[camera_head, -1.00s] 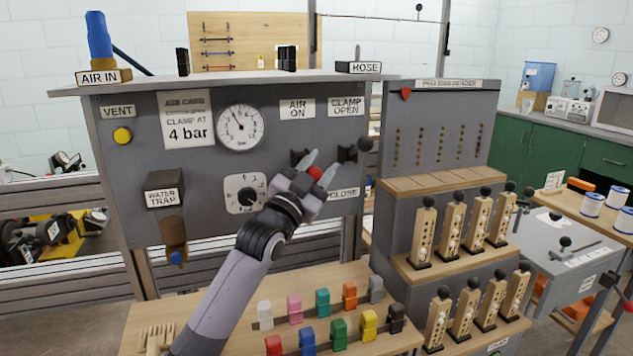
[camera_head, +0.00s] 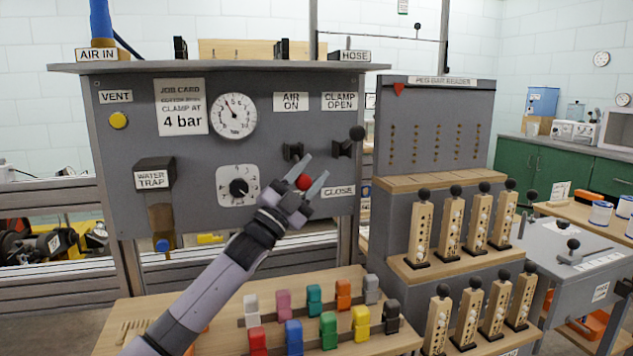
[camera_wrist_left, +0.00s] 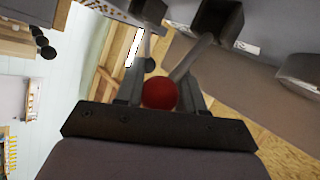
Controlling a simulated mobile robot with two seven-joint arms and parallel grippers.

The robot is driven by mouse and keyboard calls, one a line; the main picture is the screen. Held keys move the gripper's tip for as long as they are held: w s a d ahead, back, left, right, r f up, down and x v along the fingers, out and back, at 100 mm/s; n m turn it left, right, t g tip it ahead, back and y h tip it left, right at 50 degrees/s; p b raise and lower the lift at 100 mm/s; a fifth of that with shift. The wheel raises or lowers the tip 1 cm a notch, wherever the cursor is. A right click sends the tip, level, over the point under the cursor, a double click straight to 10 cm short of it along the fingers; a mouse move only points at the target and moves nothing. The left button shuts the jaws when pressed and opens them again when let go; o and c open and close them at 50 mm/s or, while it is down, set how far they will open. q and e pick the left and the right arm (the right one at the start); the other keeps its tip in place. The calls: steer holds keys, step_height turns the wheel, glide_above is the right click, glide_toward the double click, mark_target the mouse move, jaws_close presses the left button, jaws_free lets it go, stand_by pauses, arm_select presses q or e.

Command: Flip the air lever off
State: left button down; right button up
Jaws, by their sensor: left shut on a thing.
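The air lever has a red ball knob (camera_head: 304,182) and a dark mount (camera_head: 293,152) below the AIR ON label (camera_head: 291,101) on the grey panel. The knob sits low, below its mount. My left gripper (camera_head: 313,172) is shut on the air lever, with a finger on each side of the knob. In the left wrist view the red knob (camera_wrist_left: 160,93) sits between the fingers, and the lever's rod runs up to a dark bracket (camera_wrist_left: 218,18). My right gripper is not in view.
The black-knobbed clamp lever (camera_head: 357,133) stands just right of my gripper. A pressure gauge (camera_head: 233,115) and a dial (camera_head: 238,186) are to the left. The peg bar reader (camera_head: 440,130) stands at right.

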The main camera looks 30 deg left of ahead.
arm_select(q)
steer(key=shift+w+f, duration=0.1)
steer(key=shift+f, duration=0.35)
steer(key=c, duration=0.8)
jaws_free()
steer(key=shift+o, duration=0.2)
steer(key=shift+r, duration=0.1)
steer(key=v, duration=0.7)
steer(key=shift+b, duration=0.35)
steer(key=shift+a, duration=0.1)
